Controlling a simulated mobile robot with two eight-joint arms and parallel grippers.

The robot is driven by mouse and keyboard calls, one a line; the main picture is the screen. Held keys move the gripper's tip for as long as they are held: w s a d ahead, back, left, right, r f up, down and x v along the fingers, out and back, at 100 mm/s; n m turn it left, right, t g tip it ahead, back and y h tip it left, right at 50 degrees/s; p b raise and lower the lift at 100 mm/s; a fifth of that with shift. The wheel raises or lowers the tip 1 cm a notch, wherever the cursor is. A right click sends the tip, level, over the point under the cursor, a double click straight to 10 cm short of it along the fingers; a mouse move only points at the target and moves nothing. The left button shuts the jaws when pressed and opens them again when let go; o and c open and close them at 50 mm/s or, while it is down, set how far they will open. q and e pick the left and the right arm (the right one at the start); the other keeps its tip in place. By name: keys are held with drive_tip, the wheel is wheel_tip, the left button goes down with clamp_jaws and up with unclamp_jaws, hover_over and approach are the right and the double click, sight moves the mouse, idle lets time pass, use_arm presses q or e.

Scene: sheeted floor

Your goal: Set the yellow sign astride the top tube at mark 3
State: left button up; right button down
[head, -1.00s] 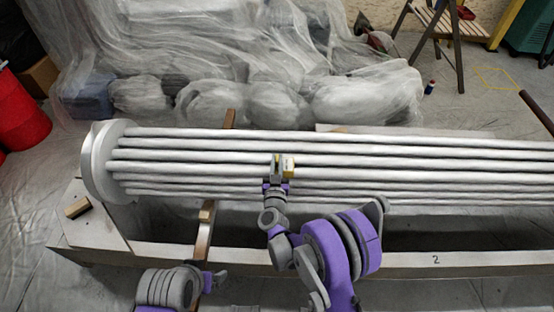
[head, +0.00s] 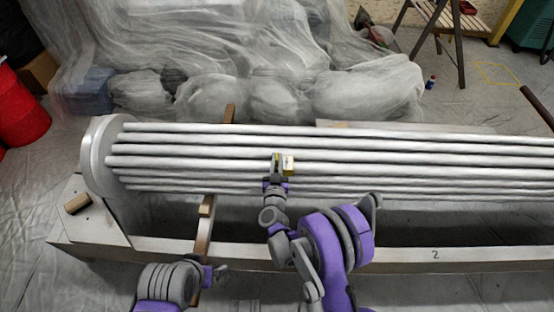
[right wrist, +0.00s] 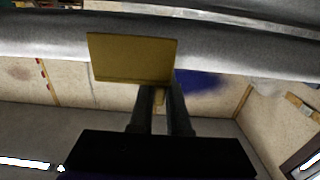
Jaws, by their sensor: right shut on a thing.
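The yellow sign (head: 290,162) is small in the head view, in front of the bundle of pale tubes (head: 420,150). My right gripper (head: 277,164) is shut on it. In the right wrist view the sign (right wrist: 132,57) is a flat yellow plate overlapping a grey tube (right wrist: 230,48), with the dark fingers (right wrist: 160,95) at its lower edge. I cannot tell whether it touches the tube. A mark 2 (head: 435,254) shows on the front beam; I see no mark 3. My left gripper (head: 219,273) is low at left, its jaws too small to read.
A round end plate (head: 97,158) closes the bundle's left end. The wooden frame (head: 340,257) runs along the front. Plastic-wrapped goods (head: 290,95) stand behind. A red drum (head: 20,115) is at left and a wooden stool (head: 450,25) at back right.

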idle(0.4)
drive_tip(key=c, duration=0.8)
unclamp_jaws()
use_arm(q)
drive_tip(key=shift+r, duration=0.1)
use_arm(e)
drive_tip(key=shift+s, duration=0.1)
